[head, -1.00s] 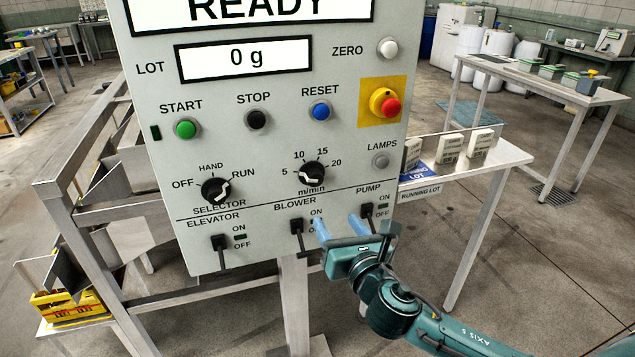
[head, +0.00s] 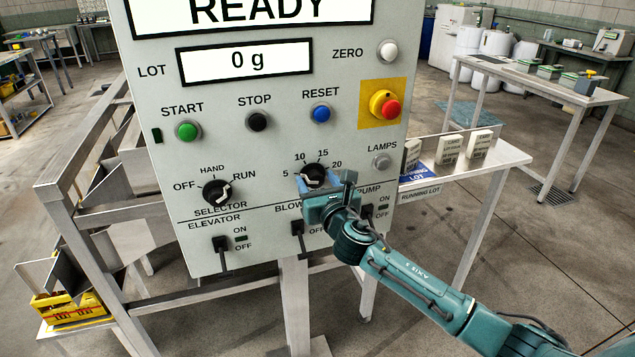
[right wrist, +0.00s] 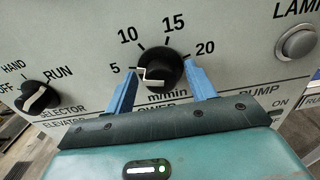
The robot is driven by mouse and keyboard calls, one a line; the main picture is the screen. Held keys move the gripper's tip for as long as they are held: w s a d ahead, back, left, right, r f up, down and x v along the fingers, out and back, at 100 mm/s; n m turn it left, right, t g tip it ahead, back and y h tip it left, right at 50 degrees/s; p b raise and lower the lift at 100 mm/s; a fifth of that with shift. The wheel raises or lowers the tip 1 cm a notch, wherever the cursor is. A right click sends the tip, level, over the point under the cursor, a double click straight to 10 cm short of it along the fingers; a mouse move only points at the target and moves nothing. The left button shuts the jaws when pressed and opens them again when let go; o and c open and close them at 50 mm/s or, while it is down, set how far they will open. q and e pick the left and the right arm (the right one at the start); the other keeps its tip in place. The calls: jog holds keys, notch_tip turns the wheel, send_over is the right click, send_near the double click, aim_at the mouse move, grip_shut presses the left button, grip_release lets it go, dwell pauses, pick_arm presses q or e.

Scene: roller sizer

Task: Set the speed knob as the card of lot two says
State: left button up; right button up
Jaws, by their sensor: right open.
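The speed knob (head: 314,173) is black with a white pointer, on the panel's dial marked 5, 10, 15, 20 and m/min. In the right wrist view the knob (right wrist: 160,66) has its pointer toward the left, near the 5 mark. My right gripper (head: 316,184) is at the knob, open. In the right wrist view its blue fingers (right wrist: 160,76) stand one on each side of the knob, with gaps visible. Small white card blocks (head: 451,149) stand on the side table; their print is too small to read. My left gripper is not in view.
The selector knob (head: 217,191) is left of the speed knob. Blower (head: 297,229) and elevator (head: 220,243) switches sit below; my right gripper partly covers the pump switch. The lamps button (head: 381,161) is to the right.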

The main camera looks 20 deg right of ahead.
jog(key=shift+w, duration=0.1)
jog(key=shift+c, duration=0.3)
jog(key=c, duration=0.9)
jog(key=shift+m, duration=0.3)
jog(key=m, duration=0.9)
jog(key=shift+d+f+m, duration=0.1)
jog(key=shift+d+m, duration=0.05)
jog(key=shift+m, duration=0.25)
jog(key=m, duration=0.4)
jog(key=shift+m, duration=0.3)
jog(key=m, duration=0.4)
jog(key=shift+f+m, duration=0.1)
jog(key=shift+m, duration=0.3)
